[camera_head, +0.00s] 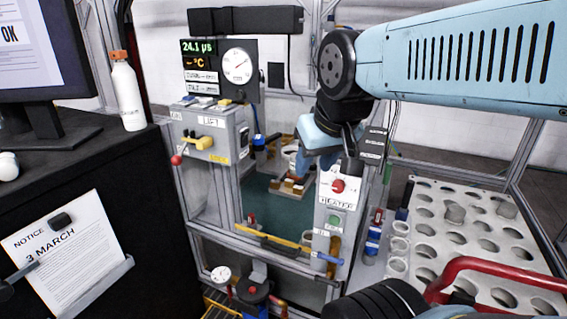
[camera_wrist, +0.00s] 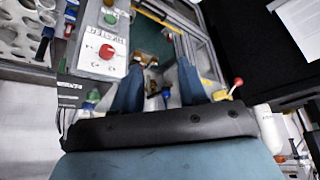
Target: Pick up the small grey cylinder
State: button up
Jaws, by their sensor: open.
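My gripper (camera_wrist: 158,72) is open; its two blue fingers reach into the frame bay in the wrist view. In the head view my gripper (camera_head: 305,165) hangs inside the bay, behind the heater panel, partly hidden. Small copper-brown pieces (camera_wrist: 146,58) lie beyond and between the fingertips, and nothing is seen gripped. I cannot tell whether either is the small grey cylinder.
The heater panel (camera_head: 337,188) with its red knob stands close beside my gripper; it also shows in the wrist view (camera_wrist: 104,48). The lift box (camera_head: 212,133) is at left. A yellow rail (camera_head: 275,241) crosses the bay's front. The white rack (camera_head: 465,262) has many empty holes.

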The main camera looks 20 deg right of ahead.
jog(key=shift+o, duration=0.3)
jog(key=o, duration=0.3)
jog(key=shift+w+r, duration=0.15)
jog(key=shift+w, duration=0.3)
jog(key=o, duration=0.4)
jog(key=w+d+r+m, duration=0.1)
jog(key=w+d+m, duration=0.1)
jog(key=w, duration=0.9)
jog(key=shift+d+r+g, duration=0.15)
jog(key=shift+d+g, duration=0.1)
jog(key=shift+g, duration=0.05)
jog(key=m+g+h, duration=0.2)
jog(key=m+h, duration=0.1)
jog(key=m, duration=0.3)
send_over(294, 155)
jog(key=s+a, duration=0.3)
notch_tip(294, 155, down, 17)
jog(key=x, duration=0.8)
jog(key=shift+w+d, duration=0.3)
jog(key=shift+t, duration=0.3)
jog(key=shift+s+x, duration=0.15)
jog(key=shift+x, duration=0.75)
jog(key=shift+s+x, duration=0.2)
jog(key=shift+x, duration=0.7)
jog(key=shift+s+x, duration=0.15)
jog(key=shift+x, duration=0.8)
